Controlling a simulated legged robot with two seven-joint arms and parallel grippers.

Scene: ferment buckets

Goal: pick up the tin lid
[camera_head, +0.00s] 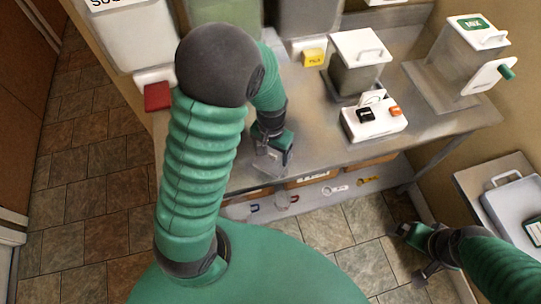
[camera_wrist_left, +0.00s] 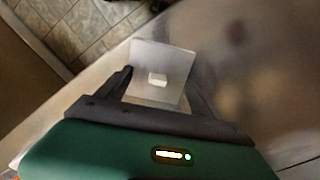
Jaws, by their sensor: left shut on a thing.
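The tin lid (camera_wrist_left: 163,60) is a thin, square grey plate with a small pale block-shaped knob on it. In the left wrist view it lies between the two dark fingers of my left gripper (camera_wrist_left: 157,88). In the head view my left gripper (camera_head: 273,160) is over the front left part of the metal table, shut on the lid (camera_head: 268,168), which is partly hidden by the fingers. I cannot tell whether the lid touches the tabletop. My right gripper (camera_head: 412,252) is low at the right, off the table, with its fingers apart and empty.
The metal table (camera_head: 310,130) holds a lidded bucket (camera_head: 358,62), a white box (camera_head: 374,122) with black and orange pieces, and a MIX bucket (camera_head: 466,50). A yellow-labelled bin (camera_head: 314,57) stands behind. A side stand with a tray (camera_head: 508,205) is at right. A lower shelf holds small tools.

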